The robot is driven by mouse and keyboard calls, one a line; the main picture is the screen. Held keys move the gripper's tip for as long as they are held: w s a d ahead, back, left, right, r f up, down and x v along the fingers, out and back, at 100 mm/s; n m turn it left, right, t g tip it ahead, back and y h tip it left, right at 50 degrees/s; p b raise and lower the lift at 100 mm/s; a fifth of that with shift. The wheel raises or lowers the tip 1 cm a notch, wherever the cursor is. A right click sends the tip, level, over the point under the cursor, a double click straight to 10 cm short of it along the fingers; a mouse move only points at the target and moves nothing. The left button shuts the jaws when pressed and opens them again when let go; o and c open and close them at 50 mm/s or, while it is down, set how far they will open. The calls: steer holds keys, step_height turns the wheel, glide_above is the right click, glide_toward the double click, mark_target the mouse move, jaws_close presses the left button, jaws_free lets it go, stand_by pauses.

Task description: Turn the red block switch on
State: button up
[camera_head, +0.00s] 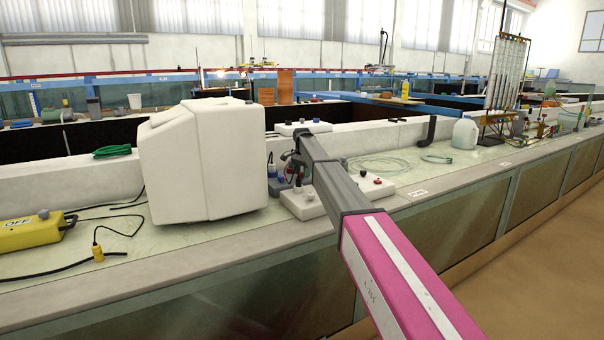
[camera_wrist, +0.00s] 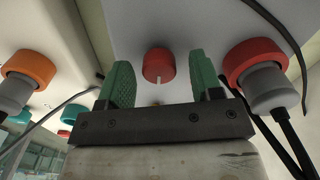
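In the wrist view a round red switch knob (camera_wrist: 158,66) with a short white pointer mark sits on a pale block (camera_wrist: 205,25). My gripper (camera_wrist: 163,85) has green pads. It is open, with one finger on each side of the red knob and a visible gap to it on both sides. In the head view my gripper (camera_head: 290,165) is over a white block (camera_head: 303,205) on the bench, partly hidden by my arm. I cannot tell from the head view which knob is between the fingers.
In the wrist view a red socket with a grey plug (camera_wrist: 268,88) is close on the right, with dark cables. An orange socket (camera_wrist: 31,68) is on the left. In the head view a big white container (camera_head: 205,160) stands left of my gripper.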

steer(key=shift+r, duration=0.1)
step_height(320, 180, up, 11)
steer(key=shift+f, duration=0.2)
stand_by(0.5)
